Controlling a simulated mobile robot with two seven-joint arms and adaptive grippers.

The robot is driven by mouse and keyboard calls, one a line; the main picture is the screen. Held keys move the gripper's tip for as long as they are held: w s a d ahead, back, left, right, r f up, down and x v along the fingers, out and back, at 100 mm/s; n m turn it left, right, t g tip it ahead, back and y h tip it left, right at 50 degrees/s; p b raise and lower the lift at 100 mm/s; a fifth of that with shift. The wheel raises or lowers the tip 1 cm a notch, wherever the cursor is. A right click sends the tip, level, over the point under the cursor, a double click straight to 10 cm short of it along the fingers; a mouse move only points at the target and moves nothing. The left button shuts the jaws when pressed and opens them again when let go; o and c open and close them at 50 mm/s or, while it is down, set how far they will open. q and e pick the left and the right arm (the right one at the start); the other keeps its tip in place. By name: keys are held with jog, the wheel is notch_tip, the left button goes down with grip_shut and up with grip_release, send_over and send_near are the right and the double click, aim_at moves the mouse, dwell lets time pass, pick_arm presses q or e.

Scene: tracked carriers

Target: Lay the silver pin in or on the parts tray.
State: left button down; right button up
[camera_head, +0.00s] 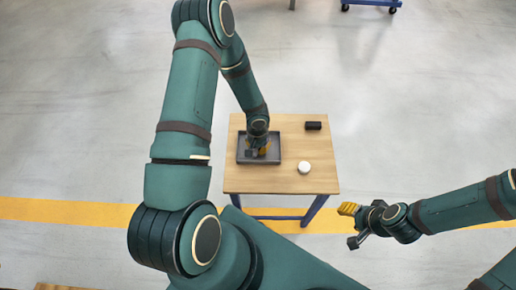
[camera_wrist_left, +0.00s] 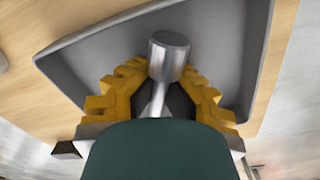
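The grey parts tray (camera_head: 274,147) lies on the wooden table, left of its middle. It also shows in the left wrist view (camera_wrist_left: 228,45). My left gripper (camera_head: 259,151) is down over the tray, largely hidden by its own arm in the head view. In the left wrist view the silver pin (camera_wrist_left: 169,56) stands between the yellow fingers (camera_wrist_left: 165,72), whose tips close against both sides of it. I cannot tell whether the pin touches the tray floor. My right gripper (camera_head: 352,226) is open and empty, off the table's front right corner.
The wooden table (camera_head: 320,182) also bears a black block (camera_head: 313,125) at the back right and a white round object (camera_head: 304,167) right of the tray. The table's right part is otherwise clear. A blue wheeled cart (camera_head: 371,3) stands far back.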

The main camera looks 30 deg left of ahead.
pick_arm(q)
jog(key=c, duration=1.7)
grip_release()
jog(key=shift+s+f, duration=0.25)
jog(key=shift+f, duration=0.05)
jog(key=o, duration=0.6)
jog(key=shift+c, duration=0.2)
jog(key=shift+r+p, duration=0.25)
jog(key=shift+p, duration=0.2)
notch_tip(320, 180, up, 12)
jog(key=p, duration=0.4)
jog(key=s+d+t+h, duration=0.1)
jog(key=s+d, duration=0.3)
jog(key=d, duration=0.4)
jog(key=s+d+r+h, duration=0.1)
jog(key=s+d+h, duration=0.1)
jog(key=s+d, duration=0.3)
jog(key=shift+d+n+t+h, duration=0.3)
jog(key=shift+d+t, duration=0.1)
jog(key=shift+d, duration=1.85)
